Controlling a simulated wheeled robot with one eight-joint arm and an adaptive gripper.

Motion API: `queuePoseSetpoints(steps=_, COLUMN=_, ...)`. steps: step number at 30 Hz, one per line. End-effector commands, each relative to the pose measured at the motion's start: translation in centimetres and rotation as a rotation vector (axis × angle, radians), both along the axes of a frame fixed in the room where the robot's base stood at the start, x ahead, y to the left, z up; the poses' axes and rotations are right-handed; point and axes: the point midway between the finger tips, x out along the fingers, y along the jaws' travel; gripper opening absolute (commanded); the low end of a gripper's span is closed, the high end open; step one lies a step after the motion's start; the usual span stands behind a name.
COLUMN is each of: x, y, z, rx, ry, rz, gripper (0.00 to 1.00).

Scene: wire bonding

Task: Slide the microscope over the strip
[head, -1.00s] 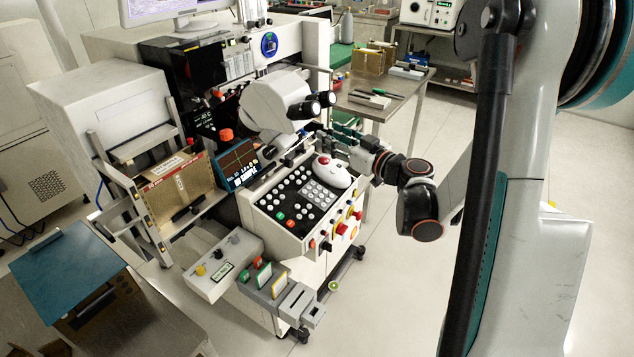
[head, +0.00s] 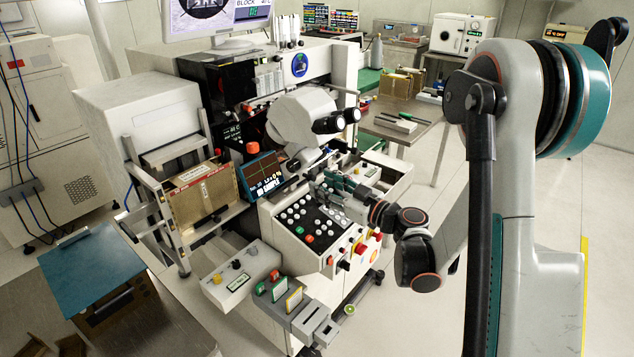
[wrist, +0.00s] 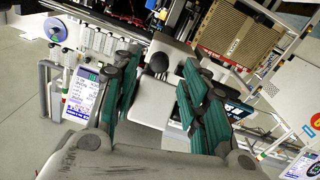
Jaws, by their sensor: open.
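The microscope (head: 300,118) is a white housing with two black eyepieces, on the front of the bonding machine, behind and above the button console. My gripper (head: 328,187) is over the right part of the console, below the eyepieces and apart from the microscope. In the wrist view my gripper (wrist: 157,72) has its teal fingers spread wide with nothing held. A pale block with a dark round knob shows beyond and between the fingers; I cannot tell whether it belongs to the microscope. I cannot make out the strip in either view.
The button console (head: 312,228) lies directly under my gripper. A small screen (head: 264,174) and a brown-fronted magazine (head: 203,195) stand to its left. A grey control box (head: 240,273) sits in front. A metal side table (head: 405,125) stands behind right. The floor at right is open.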

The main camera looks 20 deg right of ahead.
Motion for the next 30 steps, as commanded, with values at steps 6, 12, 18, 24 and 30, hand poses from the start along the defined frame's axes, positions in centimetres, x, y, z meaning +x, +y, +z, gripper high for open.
queuePoseSetpoints(steps=6, x=2.2, y=1.5, z=-0.1, rx=0.000, ry=0.000, rz=0.001, gripper=0.41)
queuePoseSetpoints(steps=12, x=2.8, y=1.8, z=0.0, rx=0.000, ry=0.000, rz=-0.001, gripper=0.41)
queuePoseSetpoints(steps=18, x=2.8, y=1.8, z=0.0, rx=0.000, ry=0.000, rz=-0.001, gripper=0.41)
queuePoseSetpoints(steps=24, x=2.8, y=1.8, z=0.0, rx=0.000, ry=0.000, rz=-0.001, gripper=0.00)
queuePoseSetpoints(steps=30, x=2.9, y=1.5, z=0.0, rx=0.000, ry=0.000, rz=-0.001, gripper=0.00)
